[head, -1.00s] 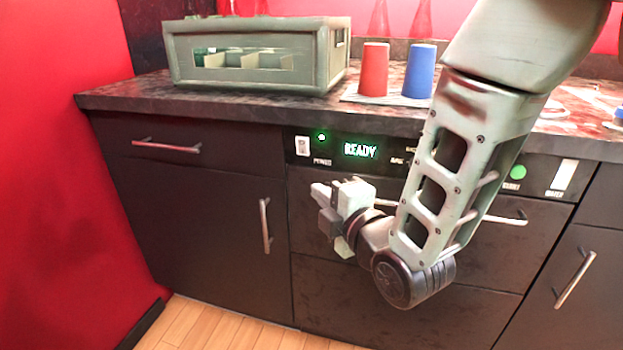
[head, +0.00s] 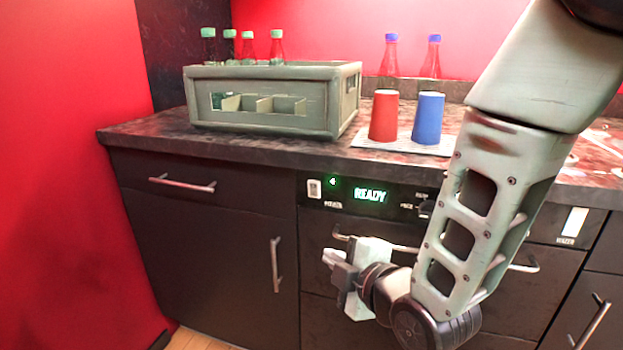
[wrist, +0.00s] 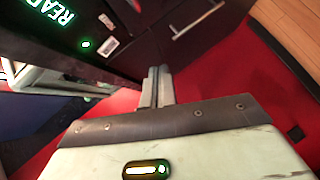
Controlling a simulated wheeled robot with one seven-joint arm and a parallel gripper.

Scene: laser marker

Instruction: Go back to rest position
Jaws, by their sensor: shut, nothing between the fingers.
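My gripper (head: 331,262) is in the head view, low in front of the dark cabinet drawers, below the counter edge. Its fingers are shut and empty, pointing left. In the wrist view the two fingers (wrist: 158,84) lie together with nothing between them. My arm comes down from the upper right and bends at the elbow near the bottom of the head view. The machine panel shows a green READY display (head: 370,195), which also appears sideways in the wrist view (wrist: 55,12).
On the counter (head: 290,150) stand a grey-green crate (head: 265,125) with several bottles in or behind it, a red cup (head: 384,117) and a blue cup (head: 428,119) on a pale mat (head: 375,143). Two red bottles (head: 390,57) with blue caps stand behind. Drawer handles (head: 182,184) stick out in front.

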